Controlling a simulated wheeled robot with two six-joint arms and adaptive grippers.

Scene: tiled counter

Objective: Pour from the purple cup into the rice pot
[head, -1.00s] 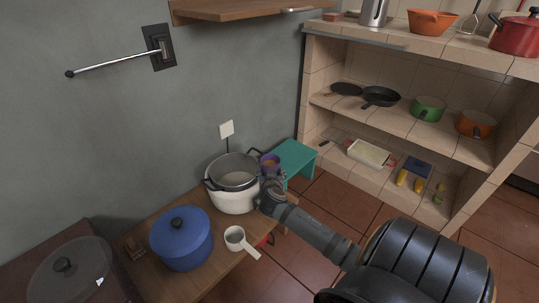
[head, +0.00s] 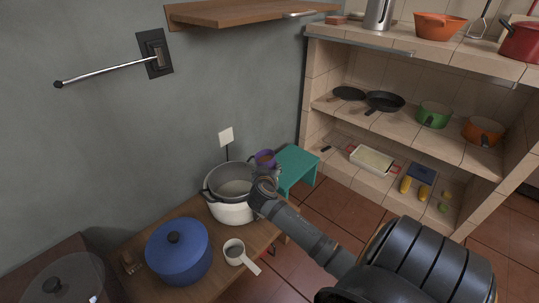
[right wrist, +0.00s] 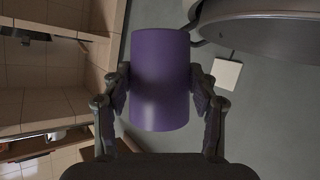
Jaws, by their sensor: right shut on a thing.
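The purple cup (head: 265,157) is held by my right gripper (head: 264,178) just beyond the right rim of the rice pot. In the right wrist view the cup (right wrist: 160,80) fills the middle, with the fingers of my right gripper (right wrist: 160,95) closed on both its sides. Something brownish shows inside the cup in the head view. The rice pot (head: 232,211) is white with a grey inner rim and stands open on the wooden table. Its curved edge (right wrist: 260,30) shows at the upper right of the right wrist view. My left gripper is not in view.
A blue lidded pot (head: 178,255) and a small white handled pan (head: 235,252) stand on the wooden table near the rice pot. A teal stool (head: 296,165) is behind. Shelves with pans (head: 384,102) are at the right.

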